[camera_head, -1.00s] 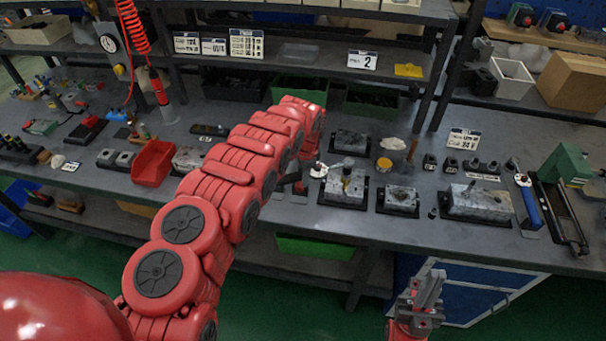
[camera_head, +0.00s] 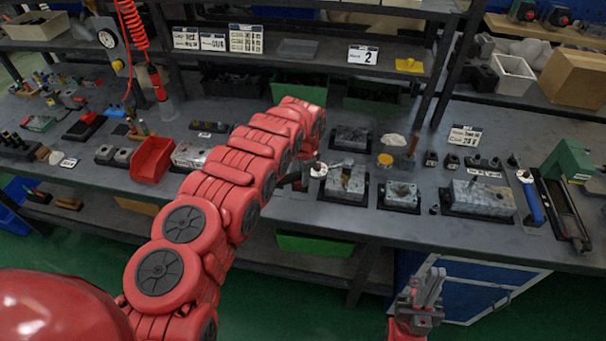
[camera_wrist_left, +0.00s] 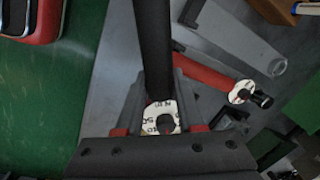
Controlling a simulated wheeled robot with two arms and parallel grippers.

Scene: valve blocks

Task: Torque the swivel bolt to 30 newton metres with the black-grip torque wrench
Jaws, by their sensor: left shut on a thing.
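My left gripper (camera_wrist_left: 165,110) is shut on the black-grip torque wrench. In the left wrist view its long black grip (camera_wrist_left: 153,45) runs up from between the fingers, and a white printed disc (camera_wrist_left: 152,117) shows at the jaws. In the head view my left gripper (camera_head: 302,178) is at the front of the bench, left of a grey valve block (camera_head: 355,190), partly hidden by my red arm. A small white disc (camera_head: 318,169) shows beside that block. A bolt-like upright part (camera_head: 345,177) stands on the block; I cannot tell whether the wrench touches it. My right gripper (camera_head: 425,292) is low, in front of the bench.
More blocks stand on the bench: one behind (camera_head: 351,138), a smaller one (camera_head: 401,195) and a larger one (camera_head: 482,197). A blue-grip wrench (camera_head: 533,203) lies at right. A red-handled tool (camera_wrist_left: 205,76) shows in the left wrist view. A red bin (camera_head: 152,161) stands left.

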